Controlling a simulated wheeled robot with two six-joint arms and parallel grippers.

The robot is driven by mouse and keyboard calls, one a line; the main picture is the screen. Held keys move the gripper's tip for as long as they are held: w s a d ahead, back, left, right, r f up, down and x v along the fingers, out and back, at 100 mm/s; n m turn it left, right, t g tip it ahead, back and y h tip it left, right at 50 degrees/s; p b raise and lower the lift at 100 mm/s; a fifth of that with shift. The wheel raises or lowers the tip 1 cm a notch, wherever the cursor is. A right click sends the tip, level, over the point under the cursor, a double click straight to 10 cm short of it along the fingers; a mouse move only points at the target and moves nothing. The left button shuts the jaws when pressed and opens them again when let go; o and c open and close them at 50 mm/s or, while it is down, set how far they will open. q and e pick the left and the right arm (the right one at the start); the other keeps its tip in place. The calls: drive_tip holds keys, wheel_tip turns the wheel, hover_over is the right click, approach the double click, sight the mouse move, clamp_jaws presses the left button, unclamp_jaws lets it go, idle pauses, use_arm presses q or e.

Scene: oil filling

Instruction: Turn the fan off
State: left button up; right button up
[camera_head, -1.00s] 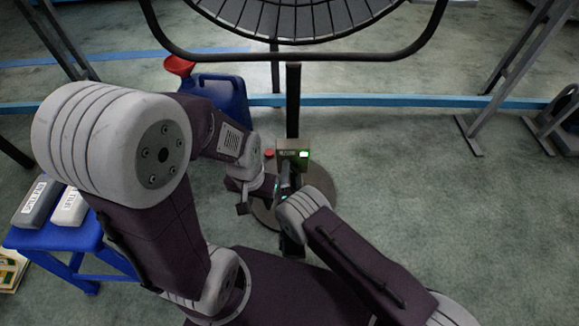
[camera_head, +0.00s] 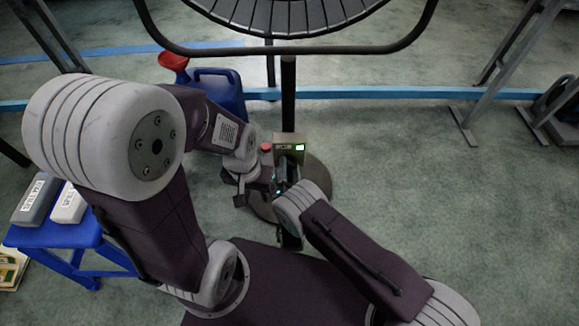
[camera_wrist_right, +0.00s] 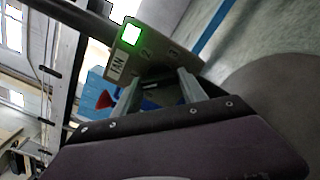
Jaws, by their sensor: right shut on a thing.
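The fan's control box (camera_head: 290,149) sits on the dark fan pole (camera_head: 288,95), with a lit green light (camera_head: 299,147) and a red button (camera_head: 266,147) beside it. In the right wrist view the box (camera_wrist_right: 150,45) carries a label reading FAN, and its green light (camera_wrist_right: 131,34) is lit. My right gripper (camera_head: 282,178) is just below the box. In the right wrist view its fingers (camera_wrist_right: 160,90) reach the box's lower edge; what lies between them is unclear. My left gripper (camera_head: 254,190) is left of my right one, partly hidden, its opening unclear.
The large fan cage (camera_head: 290,18) and its frame are at the top. A blue jug (camera_head: 220,90) with a red funnel (camera_head: 173,62) stands behind my left arm. A blue stool (camera_head: 70,238) holds two labelled boxes at left. The floor at right is mostly clear.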

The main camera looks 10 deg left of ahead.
drive_tip(key=n+p, duration=0.1)
drive_tip(key=n, duration=0.3)
drive_tip(key=shift+n, duration=0.3)
use_arm(q)
drive_tip(key=shift+r+p, duration=0.55)
drive_tip(key=shift+r, duration=0.65)
use_arm(e)
drive_tip(key=shift+n, duration=2.5)
drive_tip(key=o, duration=1.4)
drive_tip(key=shift+c, duration=0.2)
